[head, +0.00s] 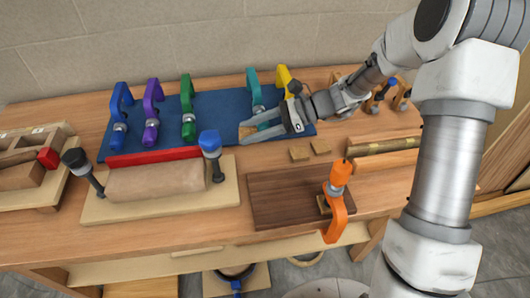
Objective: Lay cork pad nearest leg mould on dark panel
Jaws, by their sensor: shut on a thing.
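My gripper (246,132) is over the front right part of the blue mat, its fingers shut on a small tan cork pad (248,130) that is partly hidden between the tips. The dark panel (285,190) lies at the front of the bench, right of centre. Two more cork pads, one (299,153) and another (320,146), lie on the bench behind the panel. A rounded wooden mould (155,182) sits on a pale board; I cannot tell if it is the leg mould.
Blue, purple, green, teal and yellow clamps stand along the blue mat (215,106). Two dark-posted clamps stand at the mould's ends, with a red strip (155,156) behind it. A wooden tray (40,165) is at far left.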

